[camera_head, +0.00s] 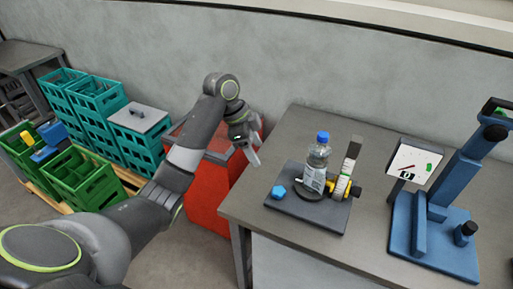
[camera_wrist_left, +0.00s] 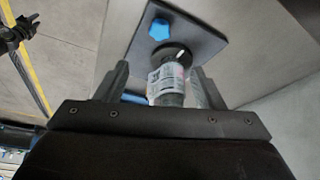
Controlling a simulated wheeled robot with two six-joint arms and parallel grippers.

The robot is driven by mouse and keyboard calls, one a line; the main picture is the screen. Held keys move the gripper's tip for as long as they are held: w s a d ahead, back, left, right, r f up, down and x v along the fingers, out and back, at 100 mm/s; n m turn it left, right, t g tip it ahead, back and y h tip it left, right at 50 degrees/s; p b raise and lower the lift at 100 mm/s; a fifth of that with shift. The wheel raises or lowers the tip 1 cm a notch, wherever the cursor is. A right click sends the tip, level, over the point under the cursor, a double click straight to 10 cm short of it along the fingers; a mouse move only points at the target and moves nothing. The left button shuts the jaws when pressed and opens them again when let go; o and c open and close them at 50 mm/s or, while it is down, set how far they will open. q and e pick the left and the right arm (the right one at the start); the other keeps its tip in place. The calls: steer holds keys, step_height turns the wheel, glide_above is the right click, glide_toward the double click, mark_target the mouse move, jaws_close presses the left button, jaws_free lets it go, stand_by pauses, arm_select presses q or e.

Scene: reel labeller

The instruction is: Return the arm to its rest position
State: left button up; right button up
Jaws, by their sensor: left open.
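My left arm reaches in from the left in the head view. Its gripper (camera_head: 253,157) hangs in the air left of the table, apart from everything on it. In the left wrist view its two fingers (camera_wrist_left: 160,82) stand apart, open. A clear bottle (camera_head: 317,165) with a blue cap and a white label stands upright on a dark board on the table. The bottle's label (camera_wrist_left: 168,82) shows beyond the fingers in the wrist view. A dark jaw-like part (camera_wrist_left: 17,24) at that view's upper left may be my right gripper; its state is unclear.
The dark board (camera_head: 300,216) also carries a blue knob (camera_head: 279,192) and a label roll (camera_head: 346,165). A blue stand (camera_head: 440,215) is on the right of the table (camera_head: 370,135). A red cabinet (camera_head: 208,190) and green crates (camera_head: 80,178) stand left of the table.

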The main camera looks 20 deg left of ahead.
stand_by(0.4)
arm_select(q)
steer(key=s+a+f+n+t+y, duration=0.15)
steer(key=s+f+n, duration=0.55)
steer(key=s+f, duration=0.75)
steer(key=s+a+f+n+y, duration=0.15)
steer(key=s+n, duration=0.25)
steer(key=s, duration=0.6)
steer(key=s+a+n+y, duration=0.3)
steer(key=s+n, duration=0.1)
steer(key=s, duration=0.6)
step_height(320, 180, down, 26)
steer(key=a+b, duration=0.1)
steer(key=a, duration=0.1)
steer(key=s+d+f+g, duration=0.1)
steer(key=s+f+g, duration=0.1)
steer(key=s+f, duration=1.3)
steer(key=shift+d+f+h+b, duration=0.25)
steer(key=shift+f+h+b, duration=0.2)
steer(key=shift+f, duration=0.45)
